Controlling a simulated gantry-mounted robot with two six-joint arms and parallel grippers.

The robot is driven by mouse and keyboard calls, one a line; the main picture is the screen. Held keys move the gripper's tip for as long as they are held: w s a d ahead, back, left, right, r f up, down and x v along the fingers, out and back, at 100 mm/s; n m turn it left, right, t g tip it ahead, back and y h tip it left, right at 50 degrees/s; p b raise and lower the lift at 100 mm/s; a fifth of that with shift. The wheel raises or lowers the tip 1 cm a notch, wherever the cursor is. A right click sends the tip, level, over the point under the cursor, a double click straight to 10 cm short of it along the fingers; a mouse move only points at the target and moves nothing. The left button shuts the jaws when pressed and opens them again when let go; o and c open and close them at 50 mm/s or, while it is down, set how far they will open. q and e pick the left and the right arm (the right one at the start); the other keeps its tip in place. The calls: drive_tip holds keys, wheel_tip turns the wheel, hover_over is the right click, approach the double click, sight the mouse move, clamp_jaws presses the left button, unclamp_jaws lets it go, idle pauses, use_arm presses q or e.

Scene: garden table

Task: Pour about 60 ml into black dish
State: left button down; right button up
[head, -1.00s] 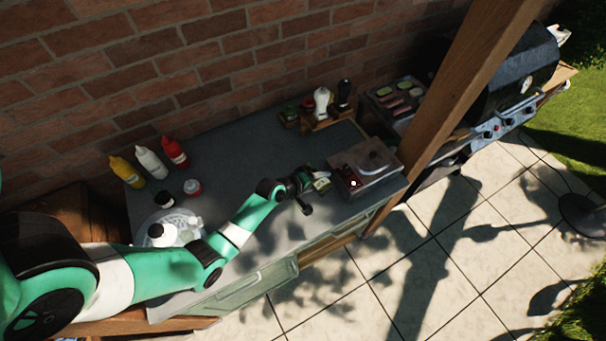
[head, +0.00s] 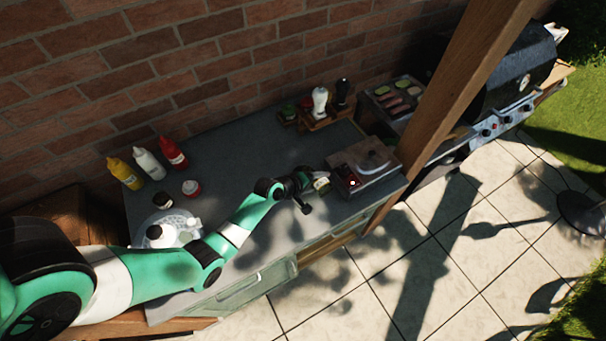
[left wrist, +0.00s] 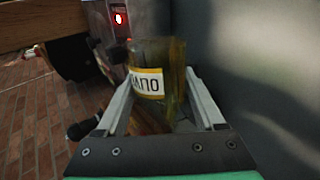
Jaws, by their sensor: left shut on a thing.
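My left gripper (head: 306,181) is shut on a small glass bottle (head: 321,185), above the right part of the counter. In the left wrist view the bottle (left wrist: 172,60) stands between the two fingers (left wrist: 160,85). Its glass is yellow-green, with a white label edged in yellow and partly hidden dark lettering. Its mouth and any flow from it cannot be made out. A small dark round thing (head: 164,200) at the left of the counter may be the black dish; I cannot tell for sure. My right gripper is not in view.
A grey counter (head: 250,135) runs along the brick wall. Yellow, white and red squeeze bottles (head: 148,163) stand at its left. A wooden caddy (head: 325,122) stands at the back. A box-like unit (head: 365,180) is just right of the gripper, before a wooden post (head: 455,85).

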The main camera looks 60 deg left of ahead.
use_arm(q)
drive_tip(key=shift+a+f+n+h+b, duration=0.1)
drive_tip(key=shift+a+n+h+b, duration=0.1)
drive_tip(key=shift+n+h+b, duration=0.25)
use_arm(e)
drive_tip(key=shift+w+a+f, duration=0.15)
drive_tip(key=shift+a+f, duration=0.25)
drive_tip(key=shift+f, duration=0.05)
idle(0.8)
